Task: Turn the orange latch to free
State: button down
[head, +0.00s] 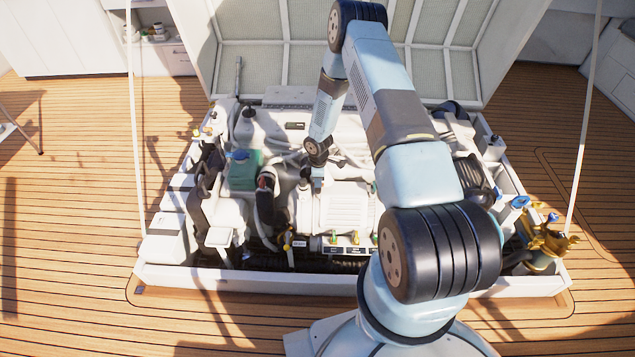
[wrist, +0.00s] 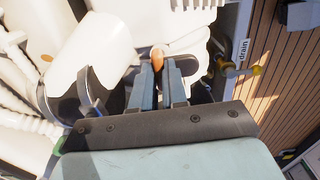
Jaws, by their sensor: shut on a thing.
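The orange latch (wrist: 157,55) shows as a small rounded orange tip in the wrist view, at the far end of my fingers. My gripper (wrist: 157,75) is shut on it, with a grey-blue finger on each side. Only the tip stands out beyond the fingers; the rest of the latch is hidden between and below them, so its angle is hard to tell. In the head view my arm reaches down into the middle of the open engine hatch (head: 150,270), and I cannot make out the fingers or the latch there.
White engine parts (wrist: 105,45) crowd around my gripper in the wrist view. Small coloured handles (head: 333,238) line the engine's front. Wooden deck (head: 70,290) surrounds the hatch.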

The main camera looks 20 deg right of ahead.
jog(key=shift+w+d, duration=0.15)
jog(key=c, duration=1.2)
grip_release()
jog(key=shift+o, duration=0.2)
notch_tip(320, 180, up, 14)
jog(key=shift+f, duration=0.15)
